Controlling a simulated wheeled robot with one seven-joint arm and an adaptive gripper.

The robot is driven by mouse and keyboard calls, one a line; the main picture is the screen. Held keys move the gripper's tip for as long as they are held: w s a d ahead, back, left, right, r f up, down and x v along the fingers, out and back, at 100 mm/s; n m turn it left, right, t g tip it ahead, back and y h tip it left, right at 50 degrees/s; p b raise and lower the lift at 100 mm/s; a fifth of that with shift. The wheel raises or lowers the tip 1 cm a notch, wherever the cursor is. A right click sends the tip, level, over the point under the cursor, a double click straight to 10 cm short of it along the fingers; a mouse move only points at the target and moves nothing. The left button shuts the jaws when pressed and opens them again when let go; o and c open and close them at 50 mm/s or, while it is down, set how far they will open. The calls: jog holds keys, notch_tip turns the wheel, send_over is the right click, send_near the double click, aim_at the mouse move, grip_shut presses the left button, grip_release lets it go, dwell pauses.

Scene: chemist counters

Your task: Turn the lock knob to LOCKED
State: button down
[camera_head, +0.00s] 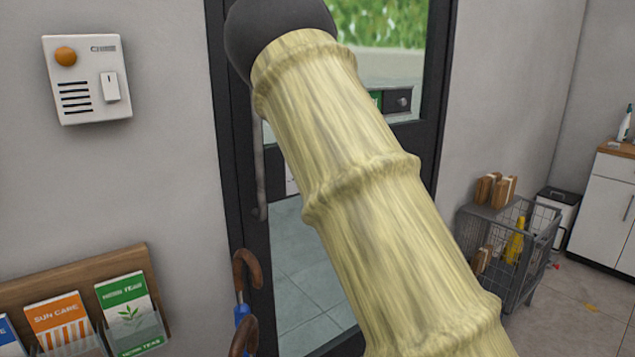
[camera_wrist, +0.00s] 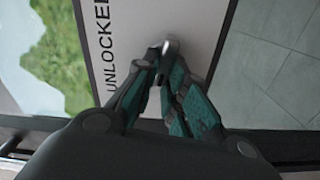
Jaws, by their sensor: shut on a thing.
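In the wrist view my gripper (camera_wrist: 162,68) has its two dark fingers with teal pads closed together at the tips. They are shut on the small metal lock knob (camera_wrist: 169,46), whose rounded end shows just beyond the fingertips. The knob sits on a pale plate (camera_wrist: 195,25) with the black word UNLOCKED (camera_wrist: 106,50) on its left side, running along the picture's height. No LOCKED word is legible. In the head view my arm covers the middle of the dark-framed glass door (camera_head: 437,85), hiding my gripper and the knob.
A white wall box (camera_head: 95,105) with an orange button hangs left of the door. Below it is a wooden leaflet rack (camera_head: 95,262). Brown umbrella handles (camera_head: 246,262) stand by the door's left edge. A wire basket (camera_head: 510,230) with goods stands right of the door.

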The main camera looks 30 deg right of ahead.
jog(key=shift+f+n+b, duration=0.3)
jog(key=shift+n+b, duration=0.5)
jog(key=shift+n, duration=0.3)
jog(key=c, duration=1.5)
grip_release()
jog(key=shift+a, duration=0.1)
jog(key=s, duration=0.8)
jog(key=s+d, duration=0.1)
jog(key=s, duration=0.3)
